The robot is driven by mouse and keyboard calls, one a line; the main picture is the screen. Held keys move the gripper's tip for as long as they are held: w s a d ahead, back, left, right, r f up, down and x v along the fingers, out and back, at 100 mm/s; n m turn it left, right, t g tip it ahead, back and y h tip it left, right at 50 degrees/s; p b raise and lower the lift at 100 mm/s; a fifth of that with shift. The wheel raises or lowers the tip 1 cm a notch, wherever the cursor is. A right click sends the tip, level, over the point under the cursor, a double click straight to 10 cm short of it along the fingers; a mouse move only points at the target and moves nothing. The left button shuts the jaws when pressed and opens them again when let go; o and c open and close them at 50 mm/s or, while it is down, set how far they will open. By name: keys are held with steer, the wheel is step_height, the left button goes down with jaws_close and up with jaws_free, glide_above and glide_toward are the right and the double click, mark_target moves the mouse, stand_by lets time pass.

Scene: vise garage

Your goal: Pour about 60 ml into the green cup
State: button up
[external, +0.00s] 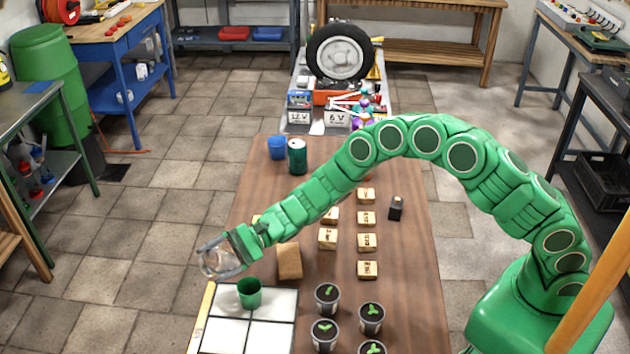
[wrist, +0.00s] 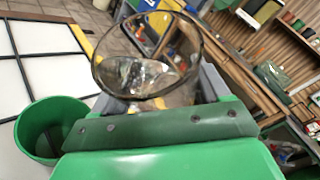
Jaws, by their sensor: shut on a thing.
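The green cup (external: 249,293) stands upright on a white tiled panel (external: 223,333) at the front left of the wooden table. It also shows at the left of the wrist view (wrist: 48,132); no liquid is made out in it. My gripper (external: 216,259) is shut on a clear glass (wrist: 146,52), up and to the left of the cup in the external view. The wrist view looks through the glass's round rim. Something clear and shiny shows inside; its level cannot be read. How far the glass is tilted cannot be told, and no stream shows.
A wooden block (external: 289,261) is close behind the cup. Several potted seedlings (external: 326,298) stand to its right. Labelled wooden blocks (external: 367,242) line the middle of the table (external: 410,275). A blue can (external: 277,147) and dark green can (external: 297,156) stand farther back.

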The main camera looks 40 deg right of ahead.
steer(key=shift+w+f+n+y, duration=0.1)
steer(key=shift+f+n+y, duration=0.1)
steer(key=shift+n+y, duration=0.35)
stand_by(0.5)
steer(key=shift+r+n, duration=0.3)
steer(key=shift+n, duration=0.35)
steer(key=shift+s+d+r, duration=0.1)
steer(key=shift+s+d, duration=0.15)
steer(key=shift+s, duration=0.4)
steer(key=shift+s+r+n+y, duration=0.15)
steer(key=shift+s+n+y, duration=0.05)
steer(key=shift+n+y, duration=0.2)
stand_by(0.6)
steer(key=shift+w+a+r+n+p, duration=0.15)
steer(key=shift+w+r+n+p, duration=0.15)
steer(key=shift+w+n, duration=0.35)
steer(key=shift+w+r+n+y, duration=0.1)
steer(key=shift+w+n+y, duration=0.15)
steer(key=shift+y, duration=0.1)
stand_by(0.7)
